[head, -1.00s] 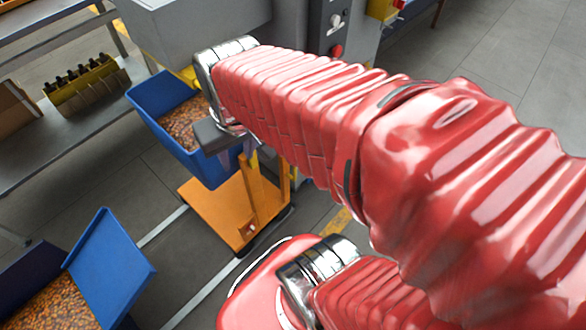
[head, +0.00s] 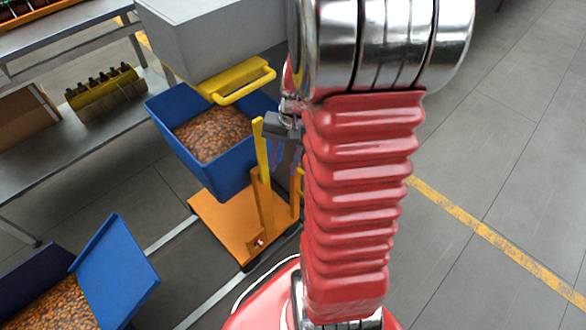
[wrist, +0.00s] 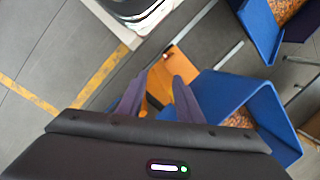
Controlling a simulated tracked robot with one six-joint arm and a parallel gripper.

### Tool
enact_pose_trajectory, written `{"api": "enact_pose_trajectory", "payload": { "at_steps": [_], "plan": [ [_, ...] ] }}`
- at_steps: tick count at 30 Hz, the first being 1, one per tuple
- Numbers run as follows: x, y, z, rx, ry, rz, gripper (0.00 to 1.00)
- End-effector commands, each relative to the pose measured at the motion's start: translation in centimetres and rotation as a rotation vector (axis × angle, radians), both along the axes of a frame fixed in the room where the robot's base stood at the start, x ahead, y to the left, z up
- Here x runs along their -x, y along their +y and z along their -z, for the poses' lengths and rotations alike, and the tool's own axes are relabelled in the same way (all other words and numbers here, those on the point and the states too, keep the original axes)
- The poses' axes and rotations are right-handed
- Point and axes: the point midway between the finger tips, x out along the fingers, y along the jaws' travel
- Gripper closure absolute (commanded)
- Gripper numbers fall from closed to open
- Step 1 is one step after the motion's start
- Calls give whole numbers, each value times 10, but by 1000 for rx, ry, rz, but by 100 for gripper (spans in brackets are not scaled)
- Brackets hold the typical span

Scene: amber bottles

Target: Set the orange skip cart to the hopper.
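The orange skip cart has a low orange base (head: 225,232), upright orange and yellow posts (head: 262,190), and a blue skip (head: 215,178) full of brown-amber pieces. It stands beside and partly under the grey hopper body (head: 205,40), which has a yellow bar handle (head: 238,87) over the skip's rim. My gripper (head: 286,152) hangs by the posts on the cart's right side, partly hidden by my arm. In the wrist view my gripper (wrist: 160,76) has its two purple fingers apart, with orange cart parts showing between and beyond them. I cannot tell whether they touch a post.
A second blue container (head: 115,275) with similar pieces stands at lower left. A metal shelf (head: 85,150) at left carries a yellow bottle rack (head: 105,90). Grey floor with a yellow line (head: 490,238) is clear at right.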

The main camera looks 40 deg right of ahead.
Motion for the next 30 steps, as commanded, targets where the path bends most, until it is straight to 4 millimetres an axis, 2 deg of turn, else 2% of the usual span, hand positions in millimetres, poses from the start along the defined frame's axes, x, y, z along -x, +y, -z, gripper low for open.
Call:
{"api": "enact_pose_trajectory", "payload": {
  "at_steps": [1, 13, 30],
  "plan": [
    [0, -8, 11, -19, 13, 45, 68],
    [-4, -65, 88, -134, 76, 403, 68],
    [2, -139, 213, -274, 149, 996, 68]
  ]
}}
